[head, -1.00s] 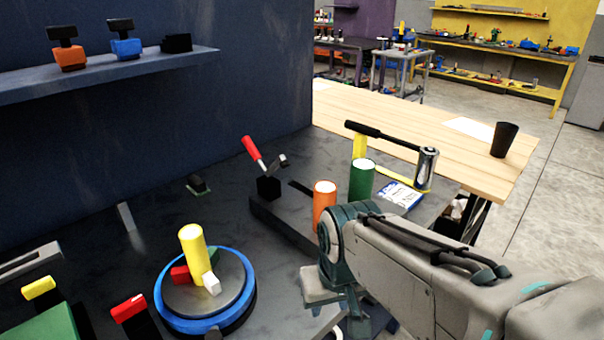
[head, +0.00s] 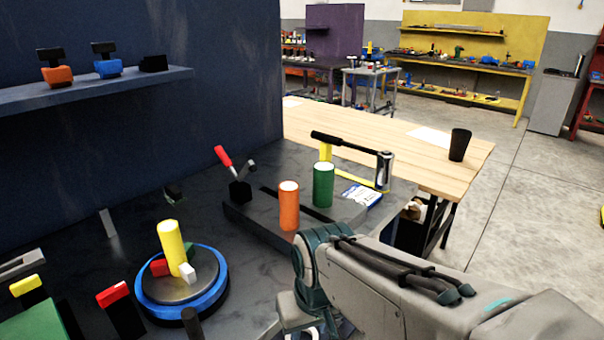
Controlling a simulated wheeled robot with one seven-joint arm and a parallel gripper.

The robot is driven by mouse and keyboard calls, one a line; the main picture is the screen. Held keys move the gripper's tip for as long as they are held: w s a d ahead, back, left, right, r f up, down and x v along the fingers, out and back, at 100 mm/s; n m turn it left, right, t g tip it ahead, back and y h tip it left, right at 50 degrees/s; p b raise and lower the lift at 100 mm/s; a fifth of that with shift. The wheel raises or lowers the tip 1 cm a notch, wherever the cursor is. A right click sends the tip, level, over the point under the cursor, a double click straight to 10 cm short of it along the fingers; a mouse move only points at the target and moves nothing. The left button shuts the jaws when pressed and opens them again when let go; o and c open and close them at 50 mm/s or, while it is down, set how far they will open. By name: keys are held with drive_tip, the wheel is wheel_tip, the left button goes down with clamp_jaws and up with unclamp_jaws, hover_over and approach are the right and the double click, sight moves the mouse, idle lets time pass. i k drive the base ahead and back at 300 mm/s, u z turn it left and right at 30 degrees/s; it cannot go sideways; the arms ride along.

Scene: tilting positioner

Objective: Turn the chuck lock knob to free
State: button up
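The round positioner table (head: 220,293) with a blue rim stands at the lower left. On its grey disc are an upright, slightly tilted yellow cylinder (head: 171,243) and small red (head: 160,267), green and white (head: 188,273) blocks around its foot. A dark peg (head: 191,325) rises in front of the rim, cut by the bottom edge. A black post with a red top (head: 113,293) and one with a yellow top (head: 25,285) stand to the left. I cannot tell which part is the chuck lock knob. My arm reaches in from the lower right; my gripper's fingers do not show.
Right of the positioner, a raised dark plate (head: 245,215) carries a red-handled clamp (head: 223,156), an orange cylinder (head: 289,208) and a green cylinder (head: 323,185). A blue wall with a shelf (head: 100,88) bounds the back left.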

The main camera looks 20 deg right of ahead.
sight(112, 296)
drive_tip(key=k, duration=0.9)
drive_tip(key=z, duration=0.7)
drive_tip(key=i, duration=1.6)
drive_tip(key=u, duration=1.8)
drive_tip(key=k, duration=0.25)
drive_tip(key=u, duration=0.9)
